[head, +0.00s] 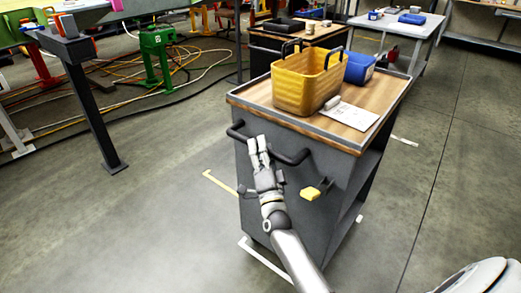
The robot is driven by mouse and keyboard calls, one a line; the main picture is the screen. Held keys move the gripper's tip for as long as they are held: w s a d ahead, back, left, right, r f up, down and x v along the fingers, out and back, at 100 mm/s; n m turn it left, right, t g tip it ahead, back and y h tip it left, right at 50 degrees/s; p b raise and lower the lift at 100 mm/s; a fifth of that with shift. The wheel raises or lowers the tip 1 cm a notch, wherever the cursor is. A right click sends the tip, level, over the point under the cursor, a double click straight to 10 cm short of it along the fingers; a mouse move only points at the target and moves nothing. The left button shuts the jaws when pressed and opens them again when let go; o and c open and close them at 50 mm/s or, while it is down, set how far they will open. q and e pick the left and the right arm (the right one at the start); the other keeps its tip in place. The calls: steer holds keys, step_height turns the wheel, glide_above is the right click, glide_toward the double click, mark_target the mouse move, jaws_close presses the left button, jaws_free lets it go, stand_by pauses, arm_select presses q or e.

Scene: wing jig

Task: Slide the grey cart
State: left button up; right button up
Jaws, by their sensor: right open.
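The grey cart (300,180) stands at the centre right of the head view, with a wood top and a black bar handle (290,157) on its near side. My right gripper (258,147) is open at the handle, its fingers overlapping the bar in the picture. I cannot tell whether it touches the bar. My left gripper is not in view.
On the cart top are a yellow basket (305,82), a blue bin (359,68) and white papers (346,113). A yellow latch (315,190) sits on its side. Tape marks (220,186) lie on the floor. Hoses (190,75) and a green stand (158,55) are at left.

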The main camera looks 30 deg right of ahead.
steer(key=v, duration=1.1)
steer(key=shift+s+a+f, duration=0.15)
steer(key=shift+s+f, duration=0.1)
steer(key=shift+s, duration=0.05)
